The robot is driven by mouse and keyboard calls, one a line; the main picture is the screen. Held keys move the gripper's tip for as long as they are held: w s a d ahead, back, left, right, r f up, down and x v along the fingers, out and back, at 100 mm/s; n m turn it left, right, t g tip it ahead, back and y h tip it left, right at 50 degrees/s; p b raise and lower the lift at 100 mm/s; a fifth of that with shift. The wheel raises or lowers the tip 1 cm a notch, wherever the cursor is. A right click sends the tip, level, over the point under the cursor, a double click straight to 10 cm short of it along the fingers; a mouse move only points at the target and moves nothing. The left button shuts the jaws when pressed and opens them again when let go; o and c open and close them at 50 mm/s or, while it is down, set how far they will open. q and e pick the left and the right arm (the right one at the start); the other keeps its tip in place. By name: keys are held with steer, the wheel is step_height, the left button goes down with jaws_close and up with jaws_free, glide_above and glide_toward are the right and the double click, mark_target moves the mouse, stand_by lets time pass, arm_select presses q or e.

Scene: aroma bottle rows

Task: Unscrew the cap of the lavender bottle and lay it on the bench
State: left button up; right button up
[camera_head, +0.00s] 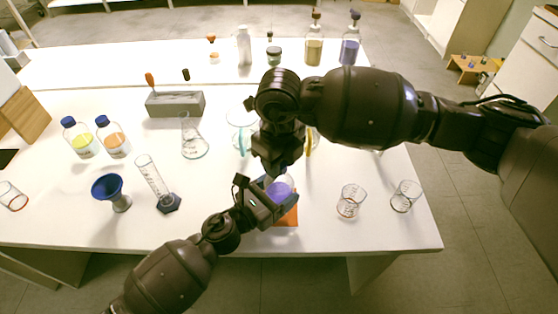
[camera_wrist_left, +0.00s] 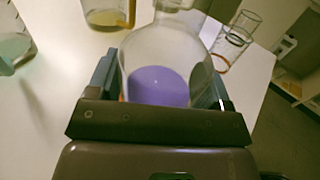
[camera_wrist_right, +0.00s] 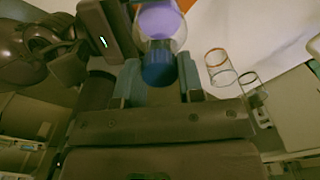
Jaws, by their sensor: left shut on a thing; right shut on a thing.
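The lavender bottle (camera_head: 281,188) is clear, round-bodied glass with purple liquid, standing over an orange mat (camera_head: 288,219) at the bench's front. My left gripper (camera_head: 270,199) is shut on its body, with a finger on each side in the left wrist view (camera_wrist_left: 158,85). The bottle's dark blue cap (camera_wrist_right: 158,68) sits at its neck in the right wrist view, between the fingers of my right gripper (camera_wrist_right: 161,82). My right gripper points down from above and is shut on the cap. In the head view the right gripper hides the cap. Whether the threads are loose cannot be seen.
Two beakers (camera_head: 351,201) (camera_head: 405,196) stand right of the bottle on the bench (camera_head: 240,235). A graduated cylinder (camera_head: 155,181) and blue funnel (camera_head: 108,187) are to the left. Bare bench lies between cylinder and left gripper. Glassware behind is partly hidden by my right arm.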

steer(key=shift+r, duration=1.9)
arm_select(q)
steer(key=o, duration=1.7)
steer(key=shift+o, duration=0.2)
